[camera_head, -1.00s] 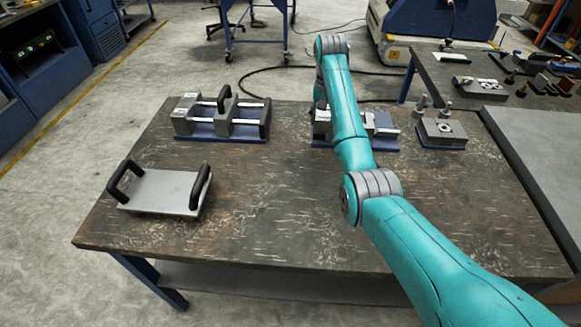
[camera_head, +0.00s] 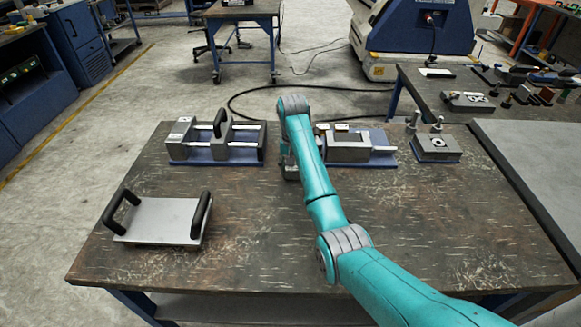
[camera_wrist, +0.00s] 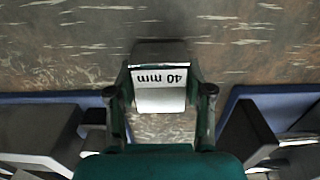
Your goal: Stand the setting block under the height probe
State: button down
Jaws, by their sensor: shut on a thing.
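The setting block (camera_wrist: 160,100), a small grey block with a pale face marked "40 mm", sits between the fingers of my gripper (camera_wrist: 160,82) in the wrist view. The fingers are shut on its two sides. The marking reads upside down there. In the head view my gripper (camera_head: 289,168) is low over the table, mostly hidden behind my arm, just left of the middle fixture. The block cannot be made out in that view. I cannot tell which part is the height probe.
A slide fixture (camera_head: 234,156) with a black handle stands at left, the middle fixture (camera_head: 378,158) on a blue base beside my arm, and a small fixture (camera_head: 435,148) at right. A plate with two black handles (camera_head: 163,218) lies front left.

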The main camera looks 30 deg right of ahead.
jog(key=shift+f, duration=0.3)
jog(key=shift+c, duration=2.2)
grip_release()
jog(key=shift+f, duration=0.15)
